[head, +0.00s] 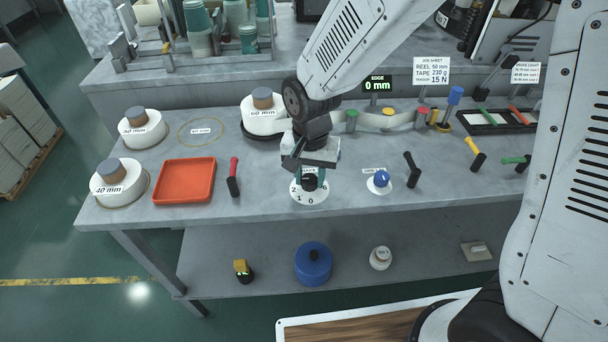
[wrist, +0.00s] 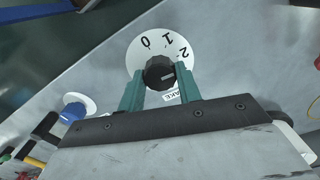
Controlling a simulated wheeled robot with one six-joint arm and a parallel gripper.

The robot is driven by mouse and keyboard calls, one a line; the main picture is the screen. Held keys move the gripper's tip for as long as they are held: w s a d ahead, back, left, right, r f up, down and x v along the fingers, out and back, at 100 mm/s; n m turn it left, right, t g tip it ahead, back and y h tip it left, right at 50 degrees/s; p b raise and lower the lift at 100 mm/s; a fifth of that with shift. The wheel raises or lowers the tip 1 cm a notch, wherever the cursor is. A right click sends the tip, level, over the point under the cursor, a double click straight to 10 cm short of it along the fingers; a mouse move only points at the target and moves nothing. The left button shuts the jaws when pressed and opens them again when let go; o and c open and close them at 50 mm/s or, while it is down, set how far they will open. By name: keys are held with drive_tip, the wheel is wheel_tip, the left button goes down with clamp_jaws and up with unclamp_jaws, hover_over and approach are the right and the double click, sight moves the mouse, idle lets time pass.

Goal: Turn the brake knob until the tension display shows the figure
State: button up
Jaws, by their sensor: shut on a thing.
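The brake knob (head: 310,185) is black and sits on a white round dial (head: 313,199) marked 0, 1 and 2, near the front edge of the bench. In the wrist view the knob (wrist: 159,72) stands between the two teal fingers of my gripper (wrist: 161,78), which is shut on it. A pale mark on the knob points right in that view, near the 2 side. My gripper (head: 310,174) reaches down from above in the head view and partly hides the dial. A job sheet (head: 431,72) reads tension 15 N. I see no readable tension display.
An orange tray (head: 185,181) and a red-handled tool (head: 233,177) lie to the left. A blue knob (head: 381,180) and a black-handled tool (head: 412,170) are to the right. A reel (head: 262,122) stands behind my gripper. The edge display (head: 377,84) reads 0 mm.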

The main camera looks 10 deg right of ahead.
sight(310, 179)
drive_tip(key=shift+s+m, duration=0.1)
drive_tip(key=shift+m, duration=0.6)
drive_tip(key=o, duration=1)
wheel_tip(310, 179, up, 8)
drive_tip(key=shift+f, duration=0.1)
